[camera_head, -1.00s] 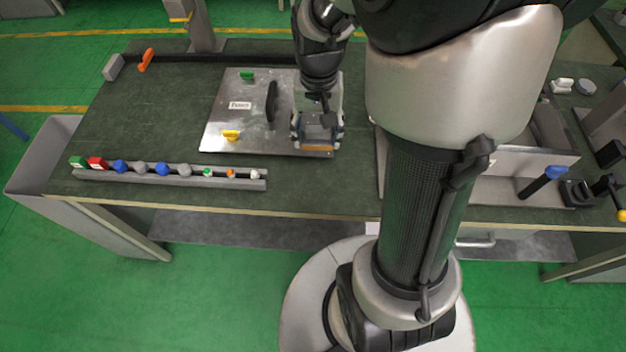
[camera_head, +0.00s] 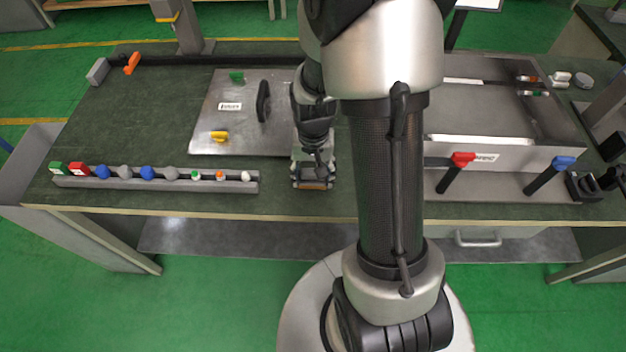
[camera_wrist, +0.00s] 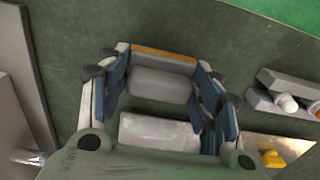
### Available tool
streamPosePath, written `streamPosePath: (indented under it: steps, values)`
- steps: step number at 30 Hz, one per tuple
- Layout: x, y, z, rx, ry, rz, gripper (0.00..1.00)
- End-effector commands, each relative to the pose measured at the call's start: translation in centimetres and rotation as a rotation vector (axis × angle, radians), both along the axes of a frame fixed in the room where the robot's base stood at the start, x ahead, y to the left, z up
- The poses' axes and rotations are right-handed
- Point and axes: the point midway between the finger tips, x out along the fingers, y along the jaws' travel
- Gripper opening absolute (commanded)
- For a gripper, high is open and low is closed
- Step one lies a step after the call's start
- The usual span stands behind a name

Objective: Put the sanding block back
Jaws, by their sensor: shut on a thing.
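The sanding block (camera_wrist: 162,85), grey with an orange-brown edge, is between the blue-padded fingers of my gripper (camera_wrist: 164,76) in the wrist view. My gripper is shut on it. In the head view, my gripper (camera_head: 313,168) is over the dark green bench top, just in front of the metal plate's right part. The orange-brown edge of the block shows below the fingers there. The fingers and palm hide much of the block. I cannot tell whether it touches the bench.
The metal plate (camera_head: 210,135) bears a black handle (camera_head: 263,101) and green and yellow pieces. A grey rail (camera_head: 215,187) with several coloured knobs lies left of my gripper. A metal box (camera_head: 500,152) with red and blue levers stands to the right. The bench's front edge is close.

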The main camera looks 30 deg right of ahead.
Motion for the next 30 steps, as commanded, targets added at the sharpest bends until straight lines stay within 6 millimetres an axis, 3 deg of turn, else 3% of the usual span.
streamPosePath:
  steps: [1,4,16,17,25,30]
  values:
    - [-0.1,0.0,-1.3,0.002,0.005,0.0,0.36]
    - [-0.1,0.0,-2.4,0.001,0.003,0.0,0.36]
    - [0.0,0.0,-2.8,0.001,0.001,0.0,0.36]
    - [0.0,0.0,-2.7,0.001,0.001,0.0,0.6]
    - [0.0,0.0,-2.6,0.001,0.001,0.0,0.78]
    - [0.0,0.0,-2.6,0.001,0.001,0.0,0.78]
